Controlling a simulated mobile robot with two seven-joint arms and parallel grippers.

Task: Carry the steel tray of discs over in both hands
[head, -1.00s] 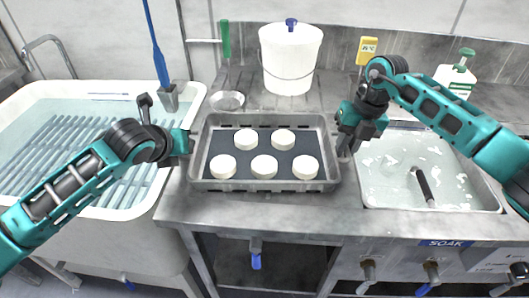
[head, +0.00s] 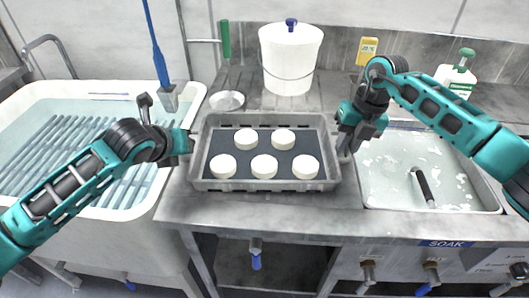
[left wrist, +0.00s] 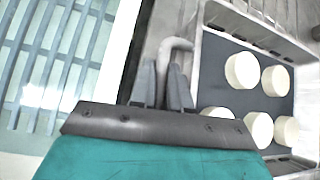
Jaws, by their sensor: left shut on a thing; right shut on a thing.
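The steel tray (head: 213,184) sits level at the middle of the steel counter, with several white discs (head: 264,166) on its dark liner. In the left wrist view the tray (left wrist: 205,70) and its discs (left wrist: 242,71) show at the right. My left gripper (head: 190,142) is at the tray's left end; in the left wrist view its fingers (left wrist: 162,88) are shut on the tray's bent handle (left wrist: 178,46). My right gripper (head: 346,145) is at the tray's right end, shut on that side's handle, which is mostly hidden. I cannot tell whether the tray touches the counter.
A white tub (head: 28,110) with a blue slatted rack (head: 55,160) is at the left. A soak basin (head: 400,205) with a dark-handled tool (head: 424,185) is at the right. A white bucket (head: 290,60) and a shallow metal dish (head: 227,101) stand behind the tray.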

